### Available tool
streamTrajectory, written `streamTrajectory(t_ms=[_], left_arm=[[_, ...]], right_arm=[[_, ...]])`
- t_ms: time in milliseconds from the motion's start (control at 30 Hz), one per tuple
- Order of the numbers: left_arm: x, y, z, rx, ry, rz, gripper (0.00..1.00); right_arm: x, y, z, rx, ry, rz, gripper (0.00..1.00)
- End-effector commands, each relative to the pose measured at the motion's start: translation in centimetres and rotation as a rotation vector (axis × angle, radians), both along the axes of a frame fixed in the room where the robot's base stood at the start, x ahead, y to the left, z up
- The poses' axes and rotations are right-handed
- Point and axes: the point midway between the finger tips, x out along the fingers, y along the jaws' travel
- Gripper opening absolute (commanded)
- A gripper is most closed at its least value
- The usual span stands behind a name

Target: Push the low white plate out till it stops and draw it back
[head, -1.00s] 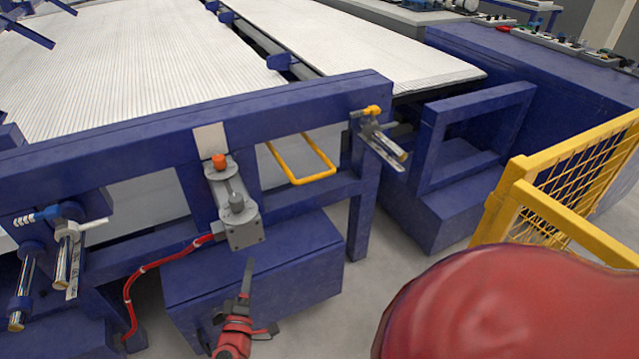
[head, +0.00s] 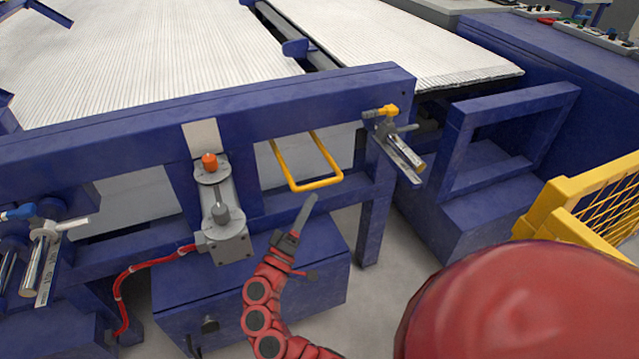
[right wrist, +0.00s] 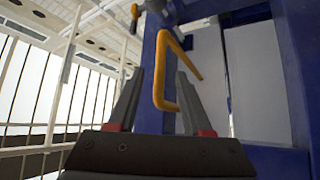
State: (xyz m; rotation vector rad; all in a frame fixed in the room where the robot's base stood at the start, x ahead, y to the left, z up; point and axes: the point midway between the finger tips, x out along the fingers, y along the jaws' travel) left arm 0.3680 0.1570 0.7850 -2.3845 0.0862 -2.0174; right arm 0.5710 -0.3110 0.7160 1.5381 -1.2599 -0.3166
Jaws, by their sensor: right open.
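A low white plate (head: 268,178) shows behind the blue frame, under the conveyor, partly hidden by posts and beams. A yellow U-shaped handle (head: 318,184) sticks out toward me in front of it; its far ends are hidden behind the top beam. My right gripper (head: 309,203) is just below and in front of the handle's near bar. In the right wrist view the gripper (right wrist: 158,80) is open, and the yellow handle (right wrist: 160,72) appears between its fingers. I cannot tell whether it touches them. My left gripper is not in view.
A grey cylinder unit with an orange knob (head: 209,161) stands left of the handle. A metal clamp with a yellow knob (head: 388,111) is on the right post. A blue box (head: 270,280) lies below. A yellow mesh fence (head: 590,205) stands at the right.

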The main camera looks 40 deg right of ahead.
Motion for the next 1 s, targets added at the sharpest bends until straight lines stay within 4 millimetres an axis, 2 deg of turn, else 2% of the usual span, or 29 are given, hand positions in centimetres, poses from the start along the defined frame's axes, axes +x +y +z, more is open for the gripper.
streamTrajectory(t_ms=[100, 300, 700, 767, 900, 1000], left_arm=[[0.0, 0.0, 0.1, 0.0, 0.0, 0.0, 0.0], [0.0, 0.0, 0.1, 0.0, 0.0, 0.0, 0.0], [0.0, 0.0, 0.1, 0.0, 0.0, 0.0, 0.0], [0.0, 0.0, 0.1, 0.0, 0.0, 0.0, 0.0], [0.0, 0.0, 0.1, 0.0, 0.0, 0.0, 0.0], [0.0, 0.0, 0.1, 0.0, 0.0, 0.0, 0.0]], right_arm=[[1.0, -2.3, 1.1, 0.002, -0.003, -0.007, 0.5], [2.2, -4.5, 2.2, 0.002, -0.002, -0.003, 0.5], [2.6, -5.2, 2.4, 0.001, 0.001, 0.002, 0.5], [2.6, -5.2, 2.4, 0.001, 0.001, 0.002, 0.41], [2.6, -5.2, 2.4, 0.001, 0.001, 0.002, 0.15], [2.6, -5.2, 2.4, 0.001, 0.001, 0.002, 0.0]])
